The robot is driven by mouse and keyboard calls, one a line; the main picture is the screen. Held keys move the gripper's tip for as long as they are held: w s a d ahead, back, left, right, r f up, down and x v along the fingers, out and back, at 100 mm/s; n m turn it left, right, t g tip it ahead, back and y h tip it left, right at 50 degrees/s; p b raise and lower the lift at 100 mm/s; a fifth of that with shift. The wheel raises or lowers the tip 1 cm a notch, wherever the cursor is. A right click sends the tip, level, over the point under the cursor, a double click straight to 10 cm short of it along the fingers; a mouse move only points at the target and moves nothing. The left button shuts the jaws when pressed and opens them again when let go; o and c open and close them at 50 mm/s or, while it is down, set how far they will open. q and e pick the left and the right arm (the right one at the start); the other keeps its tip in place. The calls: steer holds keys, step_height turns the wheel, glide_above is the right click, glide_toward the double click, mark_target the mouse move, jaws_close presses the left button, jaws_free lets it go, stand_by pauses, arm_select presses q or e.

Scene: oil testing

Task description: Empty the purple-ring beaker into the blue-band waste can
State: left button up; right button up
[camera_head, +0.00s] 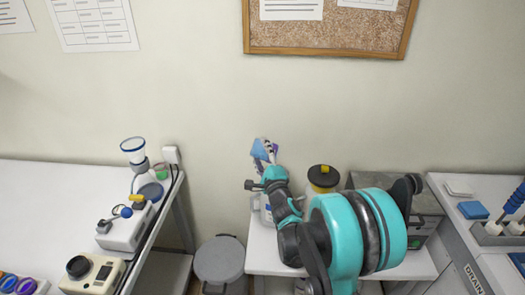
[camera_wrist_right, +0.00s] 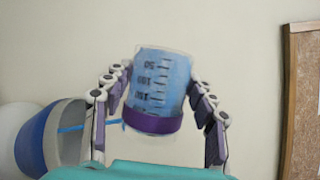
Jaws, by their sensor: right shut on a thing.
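The purple-ring beaker (camera_wrist_right: 160,85) holds blue liquid and sits between the fingers of my right gripper (camera_wrist_right: 160,108), which is shut on it. The beaker also shows small and tilted in the head view (camera_head: 258,148), with my right gripper (camera_head: 270,155) beside it. In the right wrist view a thin blue stream runs from the beaker to the blue-band waste can (camera_wrist_right: 35,138) at the left edge. In the head view the can (camera_head: 266,208) stands below the gripper, partly hidden by my right arm. My left gripper is out of view.
A yellow container with a black lid (camera_head: 322,178) and a grey metal box (camera_head: 385,188) stand behind my right arm. A grey lidded bin (camera_head: 219,262) is left of the small white table (camera_head: 262,255). The left bench holds instruments and a blue-rimmed funnel (camera_head: 133,150).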

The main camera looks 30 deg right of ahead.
mark_target(261, 145)
steer(key=shift+r, duration=0.15)
steer(key=shift+r+p, duration=2)
steer(key=shift+r, duration=0.45)
steer(key=n+g+y+p, duration=0.1)
steer(key=n+p, duration=0.1)
steer(key=n, duration=0.2)
steer(key=shift+r, duration=0.2)
steer(key=shift+n+g+p, duration=0.5)
steer(key=shift+n+p, duration=0.1)
steer(key=shift+n, duration=0.1)
steer(key=shift+r+n+p, duration=0.1)
steer(key=shift+n+p, duration=0.3)
steer(key=shift+n, duration=0.1)
steer(key=n+g+p, duration=0.1)
steer(key=n+p, duration=0.1)
steer(key=n, duration=0.1)
steer(key=shift+r+g, duration=0.1)
steer(key=shift+g, duration=0.3)
steer(key=shift+n+h, duration=0.4)
